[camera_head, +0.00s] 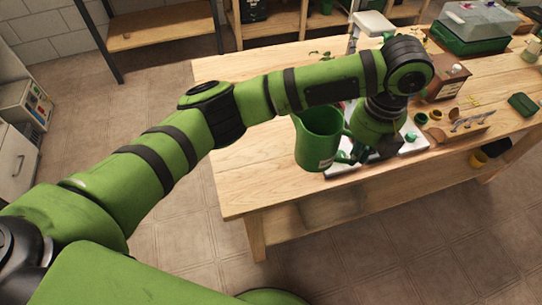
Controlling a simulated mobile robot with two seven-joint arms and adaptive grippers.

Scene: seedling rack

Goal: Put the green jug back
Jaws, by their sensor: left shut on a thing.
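The green jug (318,140) is upright near the front edge of the wooden table, in the middle of the view. My left arm reaches across from the left and bends down beside the jug. My left gripper (358,156) is at the jug's right side and is shut on it, at the handle side; the fingers are partly hidden by my wrist. A white tray (340,172) shows below and behind the jug and gripper. I cannot tell whether the jug touches it. My right gripper is not in view.
The wooden table (246,180) is bare at its left end. Shelves (160,32) stand at the back.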

